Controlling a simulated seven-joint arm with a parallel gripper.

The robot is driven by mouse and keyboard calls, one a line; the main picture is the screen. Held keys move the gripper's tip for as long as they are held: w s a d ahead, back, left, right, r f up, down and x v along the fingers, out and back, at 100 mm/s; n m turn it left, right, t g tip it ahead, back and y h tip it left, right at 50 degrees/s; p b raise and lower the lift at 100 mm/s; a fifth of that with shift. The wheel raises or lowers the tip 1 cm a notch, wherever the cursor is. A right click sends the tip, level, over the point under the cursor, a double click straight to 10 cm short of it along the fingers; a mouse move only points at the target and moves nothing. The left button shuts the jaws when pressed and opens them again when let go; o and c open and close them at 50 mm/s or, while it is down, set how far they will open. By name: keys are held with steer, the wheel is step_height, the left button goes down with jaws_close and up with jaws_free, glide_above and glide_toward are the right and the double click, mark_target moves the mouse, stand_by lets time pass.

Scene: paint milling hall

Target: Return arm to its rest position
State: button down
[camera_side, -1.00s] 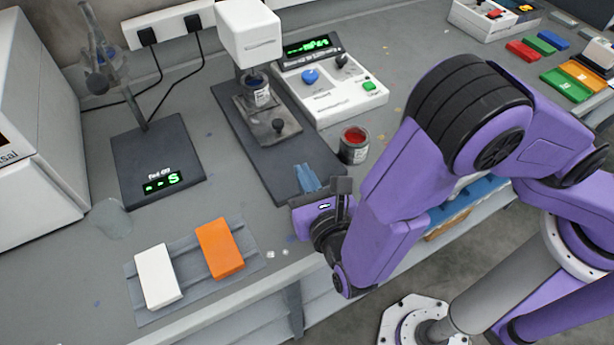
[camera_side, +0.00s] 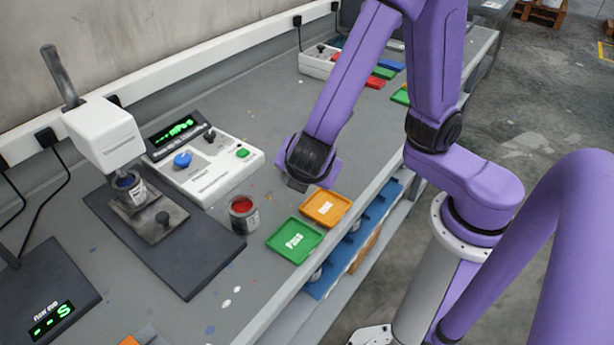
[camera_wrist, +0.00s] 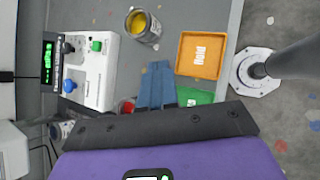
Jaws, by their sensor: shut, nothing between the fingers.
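My gripper (camera_wrist: 157,88) is shut and empty. In the wrist view its blue fingers lie together, pointing over the bench. In the side view my wrist hangs above the bench, behind the green tray marked Pass (camera_side: 294,240) and the orange tray (camera_side: 326,208); the fingers are hardly visible there. The orange tray, marked Hold (camera_wrist: 208,50), lies right of the fingers in the wrist view. The green tray (camera_wrist: 195,97) is partly hidden behind the gripper body. I cannot tell the exact height above the bench.
An open can of red paint (camera_side: 244,214) stands near the control box (camera_side: 205,165). A can of yellow paint (camera_wrist: 143,25) stands beyond the fingers in the wrist view. A white-headed mixer (camera_side: 103,135) holds a can on a dark base. The bench's front edge is close to the trays.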

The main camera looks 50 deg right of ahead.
steer(key=s+d+r+m+g+y, duration=0.2)
steer(key=s+d+m+y, duration=0.1)
steer(key=s, duration=0.3)
steer(key=s+d+r+m+g+y, duration=0.1)
steer(key=s+d+m+g+y, duration=0.2)
steer(key=s, duration=0.4)
steer(key=shift+d+r+m+y, duration=0.4)
steer(key=shift+m+y, duration=0.1)
steer(key=shift+m, duration=0.4)
steer(key=c, duration=1.8)
jaws_free()
steer(key=shift+w, duration=0.1)
